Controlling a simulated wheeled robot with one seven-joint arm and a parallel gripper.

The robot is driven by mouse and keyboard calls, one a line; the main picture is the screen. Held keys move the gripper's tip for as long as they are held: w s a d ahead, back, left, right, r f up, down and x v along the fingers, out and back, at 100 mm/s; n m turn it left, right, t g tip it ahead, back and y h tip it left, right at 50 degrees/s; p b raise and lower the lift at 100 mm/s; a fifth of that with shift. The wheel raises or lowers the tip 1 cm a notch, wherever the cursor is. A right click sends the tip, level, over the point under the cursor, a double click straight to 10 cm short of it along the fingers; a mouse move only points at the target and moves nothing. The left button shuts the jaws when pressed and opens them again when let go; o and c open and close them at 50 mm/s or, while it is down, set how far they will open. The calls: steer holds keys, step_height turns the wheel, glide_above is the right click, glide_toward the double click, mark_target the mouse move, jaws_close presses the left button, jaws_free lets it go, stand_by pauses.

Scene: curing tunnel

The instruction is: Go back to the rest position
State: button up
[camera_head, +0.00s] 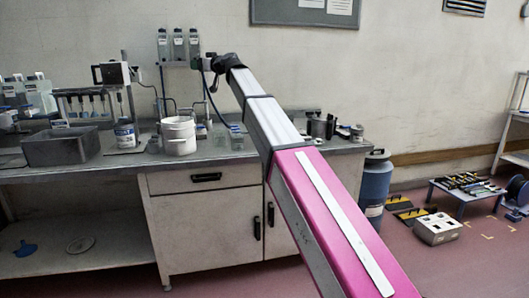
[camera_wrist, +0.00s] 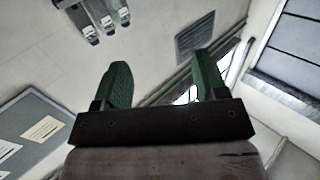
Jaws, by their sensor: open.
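My gripper (camera_wrist: 165,85) shows in the wrist view with its two green fingers spread apart. Nothing is between them. Behind the fingers are the pale wall, a grey vent and a notice board. In the head view my arm, pink and then grey, reaches up and away over the bench, and its wrist end is at the upper middle in front of the wall. The fingers are too small to make out clearly in the head view.
The bench (camera_head: 112,165) carries a grey bin (camera_head: 60,148), a white bucket (camera_head: 178,136) and several bottles. A blue drum (camera_head: 375,187) stands at its right end. A low table (camera_head: 466,192) and a white box (camera_head: 437,229) are on the right. The floor at front right is clear.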

steer(key=s+d+f+m+g+h, duration=0.1)
steer(key=s+d+f+m+h, duration=0.15)
steer(key=d+f, duration=0.85)
steer(key=s+d+f+m+g+h, duration=0.1)
steer(key=s+d+f+g+h, duration=0.2)
steer(key=f, duration=1.5)
steer(key=s+d+f+m+h, duration=0.1)
steer(key=d+f+m+h, duration=0.15)
steer(key=d+f, duration=0.9)
steer(key=s+d+f+m+g+h, duration=0.2)
steer(key=s+d+f+g+h, duration=0.1)
steer(key=s+d+f, duration=0.6)
steer(key=s+d+f+m+g+h, duration=0.2)
steer(key=s+d+f, duration=0.8)
steer(key=s+f, duration=0.8)
step_height(320, 180, down, 3)
steer(key=shift+s+d+m+g+h, duration=0.2)
steer(key=shift+s+m+g+h, duration=0.15)
steer(key=shift+g+h, duration=0.4)
